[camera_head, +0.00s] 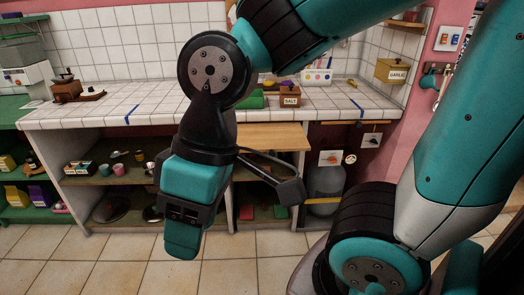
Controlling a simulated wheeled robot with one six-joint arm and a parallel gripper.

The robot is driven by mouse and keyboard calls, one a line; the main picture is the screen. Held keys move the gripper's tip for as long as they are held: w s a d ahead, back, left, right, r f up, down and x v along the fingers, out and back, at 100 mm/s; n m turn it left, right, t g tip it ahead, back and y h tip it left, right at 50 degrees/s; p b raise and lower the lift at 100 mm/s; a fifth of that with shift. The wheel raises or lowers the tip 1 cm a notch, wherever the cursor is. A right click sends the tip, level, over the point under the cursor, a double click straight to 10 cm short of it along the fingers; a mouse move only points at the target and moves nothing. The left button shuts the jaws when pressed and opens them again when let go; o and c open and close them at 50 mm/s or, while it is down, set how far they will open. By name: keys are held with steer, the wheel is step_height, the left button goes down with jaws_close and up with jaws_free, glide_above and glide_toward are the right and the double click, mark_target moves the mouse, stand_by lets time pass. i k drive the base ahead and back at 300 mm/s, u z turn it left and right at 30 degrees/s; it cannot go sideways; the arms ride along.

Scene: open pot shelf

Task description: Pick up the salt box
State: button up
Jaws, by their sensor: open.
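The salt box (290,99) is a small brown box with a white label reading SALT. It stands on the white tiled counter (150,106), towards its right half, behind my arm. My gripper (238,218) hangs in front of the counter, pointing down, well below and nearer than the salt box. Its fingers are spread apart, with nothing seen between them. The box's label side shows clearly; its underside and back are hidden.
A green item (251,100) is close left of the salt box. A white box with coloured dots (317,77) stands behind it. A wooden grinder (67,89) is at the counter's left. A garlic box (391,71) is at the right wall. Open shelves with pots lie below.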

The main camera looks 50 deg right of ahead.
mark_target(286, 100)
steer(key=z, duration=0.9)
steer(key=i, duration=0.65)
steer(key=u, duration=0.65)
steer(key=i, duration=0.85)
steer(key=z, duration=0.6)
steer(key=i, duration=0.65)
steer(key=z, duration=0.5)
